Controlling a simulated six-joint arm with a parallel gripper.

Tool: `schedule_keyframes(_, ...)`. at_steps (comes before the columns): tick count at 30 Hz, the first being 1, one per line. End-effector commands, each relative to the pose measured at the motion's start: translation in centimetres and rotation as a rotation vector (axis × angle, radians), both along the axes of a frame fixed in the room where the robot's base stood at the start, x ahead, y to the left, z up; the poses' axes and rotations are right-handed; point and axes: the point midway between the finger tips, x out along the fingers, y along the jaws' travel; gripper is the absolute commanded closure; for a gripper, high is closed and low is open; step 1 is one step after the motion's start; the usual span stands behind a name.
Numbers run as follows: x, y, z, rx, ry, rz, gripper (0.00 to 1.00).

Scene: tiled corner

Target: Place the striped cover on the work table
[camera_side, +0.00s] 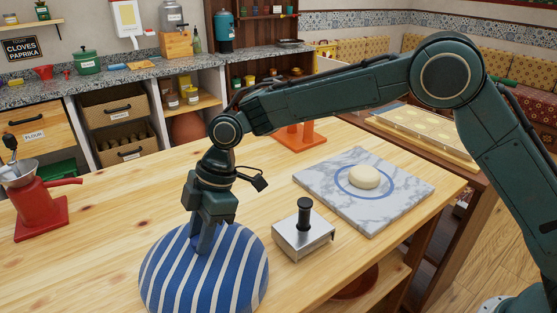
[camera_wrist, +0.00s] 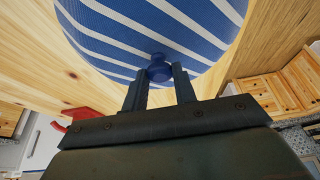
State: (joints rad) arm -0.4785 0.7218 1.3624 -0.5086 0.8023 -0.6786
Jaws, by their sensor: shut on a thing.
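The striped cover (camera_side: 165,270) is a blue dome with white stripes at the near edge of the side view, its lower edge partly cut off. It fills the top of the wrist view (camera_wrist: 130,35), where its blue knob (camera_wrist: 157,62) shows between the fingers. My gripper (camera_side: 205,245) points down onto the top of the cover and is shut on its knob; it also shows in the wrist view (camera_wrist: 160,80). The work table (camera_side: 110,215) is light wood and lies under the cover. I cannot tell whether the cover touches the table.
A metal press with a black handle (camera_side: 303,238) stands just right of the cover. Beyond it, a marble slab (camera_side: 400,205) bears a dough ball (camera_side: 364,177) inside a blue ring. A red grinder (camera_side: 40,210) stands at left. The table between grinder and cover is clear.

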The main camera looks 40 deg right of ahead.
Motion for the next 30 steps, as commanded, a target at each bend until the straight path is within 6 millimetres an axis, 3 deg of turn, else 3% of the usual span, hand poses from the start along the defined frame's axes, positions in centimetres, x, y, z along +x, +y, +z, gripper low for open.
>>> schedule_keyframes(7,0.0,0.0,-0.2,0.0,0.0,0.0,1.0)
schedule_keyframes(8,0.0,0.0,-0.3,0.0,0.0,0.0,0.69)
schedule_keyframes(11,0.0,0.0,-0.3,0.0,0.0,0.0,0.51)
schedule_keyframes(23,0.0,0.0,0.1,0.001,-0.001,0.0,0.51)
schedule_keyframes(30,0.1,-0.7,1.8,0.002,-0.003,-0.001,0.51)
